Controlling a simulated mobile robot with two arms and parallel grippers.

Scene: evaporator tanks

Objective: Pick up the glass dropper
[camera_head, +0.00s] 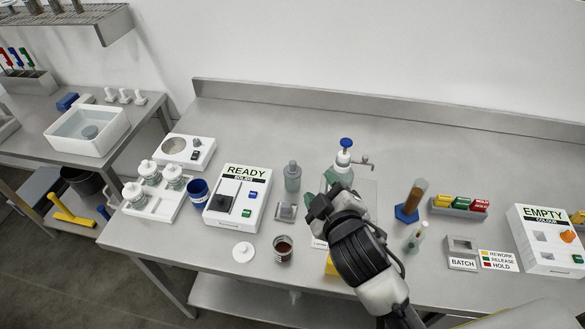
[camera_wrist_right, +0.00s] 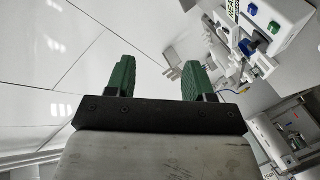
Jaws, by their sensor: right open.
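No item is plainly recognisable as the glass dropper. A small clear glass piece with a green part (camera_head: 414,237) leans on the bench right of my right arm; it may be the dropper, but it is too small to tell. My right gripper (camera_head: 320,199) is above the middle of the bench, left of that piece, and its arm comes in from the lower right. In the right wrist view its two green fingers (camera_wrist_right: 158,75) are apart with nothing between them. My left gripper is not in view.
Right of my arm stand an amber cylinder on a blue base (camera_head: 411,200), a coloured block rack (camera_head: 459,206) and the EMPTY box (camera_head: 544,242). A white pump bottle with a blue top (camera_head: 343,158) stands behind my gripper. The READY box (camera_head: 237,198) is left. The back strip is clear.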

